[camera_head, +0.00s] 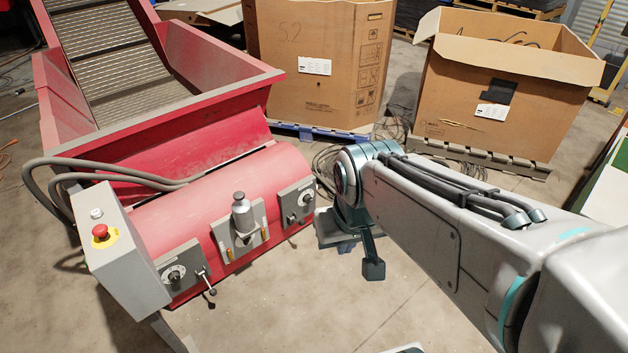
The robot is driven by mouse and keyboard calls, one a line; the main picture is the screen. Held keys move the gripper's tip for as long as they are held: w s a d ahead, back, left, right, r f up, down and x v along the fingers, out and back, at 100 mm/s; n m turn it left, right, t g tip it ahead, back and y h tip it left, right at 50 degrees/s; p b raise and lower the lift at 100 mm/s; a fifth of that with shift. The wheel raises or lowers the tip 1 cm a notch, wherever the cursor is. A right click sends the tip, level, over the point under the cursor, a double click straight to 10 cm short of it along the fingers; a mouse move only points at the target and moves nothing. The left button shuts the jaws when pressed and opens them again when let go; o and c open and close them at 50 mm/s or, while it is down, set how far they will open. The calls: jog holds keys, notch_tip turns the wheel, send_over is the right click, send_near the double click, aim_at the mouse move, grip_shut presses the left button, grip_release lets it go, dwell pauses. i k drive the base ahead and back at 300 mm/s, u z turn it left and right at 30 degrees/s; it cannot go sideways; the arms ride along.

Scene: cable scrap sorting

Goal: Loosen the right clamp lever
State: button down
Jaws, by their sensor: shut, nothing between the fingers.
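The right clamp lever (292,220) is a small dark handle on a grey plate (298,195) at the right end of the red machine's rounded housing. The plate also carries a round knob. My gripper (373,269) hangs below my wrist, to the right of and lower in the picture than the lever, with a visible gap between them. It appears shut and empty. Parts of the gripper are hidden behind my wrist, so its finger outline is hard to make out.
A similar left plate (177,272) has its own lever (209,284). A central plate holds a grey cylinder (242,215). A control box with a red button (100,231) stands at left. Cardboard boxes (325,85) are behind. The floor (300,315) in front is clear.

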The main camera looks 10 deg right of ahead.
aim_at(301, 222)
jog(key=z, duration=0.75)
jog(key=i, duration=1.15)
jog(key=u, duration=0.65)
jog(key=i, duration=0.35)
jog(key=u, duration=0.35)
